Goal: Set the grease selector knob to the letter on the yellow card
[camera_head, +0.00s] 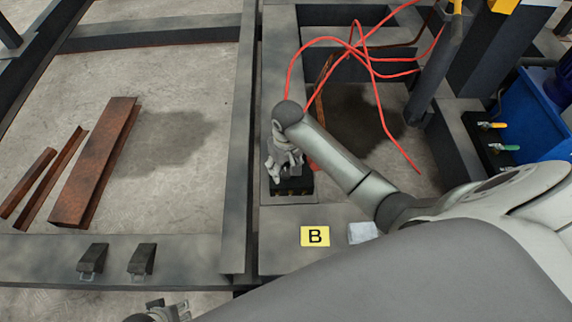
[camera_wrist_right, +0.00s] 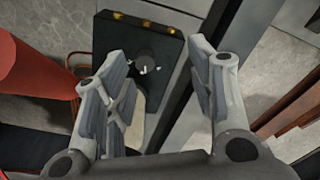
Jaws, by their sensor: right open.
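The yellow card (camera_head: 315,236) bears a black letter B and lies flat on the grey steel beam. A black selector box (camera_head: 294,186) sits on the beam beyond it. My right gripper (camera_head: 284,168) is above this box and hides most of its top. In the right wrist view, the round dark knob (camera_wrist_right: 147,63) on the black box (camera_wrist_right: 113,45) shows between the spread fingers of my right gripper (camera_wrist_right: 160,55), apart from both. Small white marks show by the knob, too small to read. My left gripper (camera_head: 168,311) is only partly in view at the bottom edge.
Red hoses (camera_head: 368,75) loop behind my right arm. Rusty steel sections (camera_head: 100,160) lie on the floor at left. Two dark clamps (camera_head: 142,260) stand on the front beam. A pale block (camera_head: 362,232) lies right of the card. A blue unit (camera_head: 530,115) with valve handles is at right.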

